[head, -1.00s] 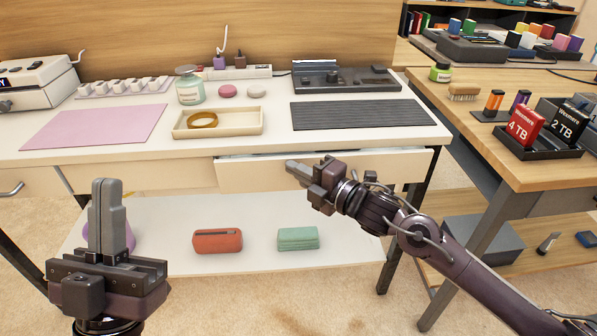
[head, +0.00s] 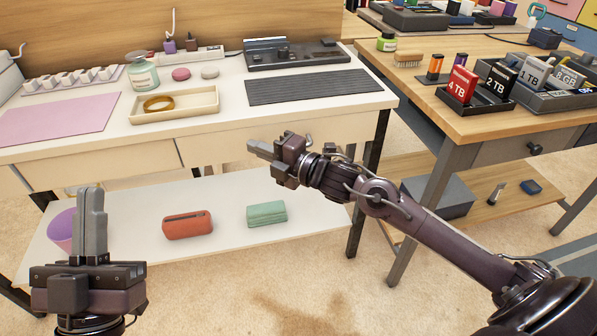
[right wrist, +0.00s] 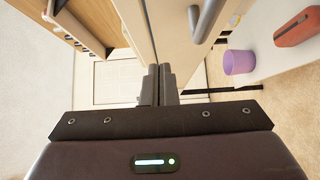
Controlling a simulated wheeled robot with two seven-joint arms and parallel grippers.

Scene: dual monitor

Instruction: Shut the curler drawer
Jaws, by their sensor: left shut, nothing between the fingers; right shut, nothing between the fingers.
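The pale drawer front (head: 222,149) under the right half of the white desk is the likely curler drawer. It looks flush or nearly flush with the desk edge, and its inside is hidden. My right gripper (head: 256,148) is shut and empty in front of this drawer front, pointing left; I cannot tell whether it touches. In the right wrist view, its shut fingers (right wrist: 158,84) lie beside a pale panel, with a grey bar handle (right wrist: 207,20) beyond. My left gripper (head: 92,190) is shut and empty, pointing up at the lower left, clear of the drawer.
The desk's lower shelf (head: 330,213) holds a red case (head: 187,225), a green case (head: 267,213) and a purple bin (head: 61,231). A wooden table (head: 440,115) with hard-drive boxes stands at the right. Desk legs rise near my right arm. The front floor is clear.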

